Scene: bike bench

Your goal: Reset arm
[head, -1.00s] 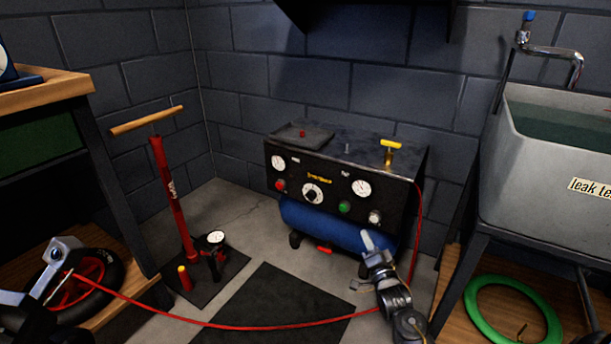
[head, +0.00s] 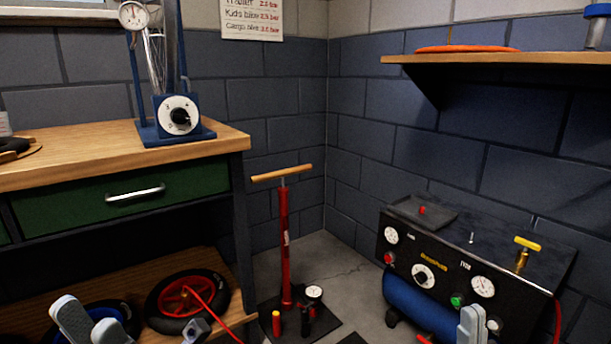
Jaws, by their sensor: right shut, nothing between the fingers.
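My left gripper (head: 92,322) is at the bottom left. Its two grey fingertips stand apart, with nothing seen between them, in front of the bench's lower shelf. My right gripper (head: 472,324) is at the bottom right, pointing up in front of the compressor (head: 450,268). Its grey fingers are shut and empty; its lower part is cut off by the frame edge. Whether it touches the compressor cannot be told.
A wooden workbench (head: 60,167) with a green drawer stands left, carrying a blue truing stand (head: 175,122). A red-rimmed wheel (head: 187,302) with a red hose lies on its lower shelf. A red floor pump (head: 285,240) stands mid-floor. A wall shelf (head: 500,61) hangs upper right.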

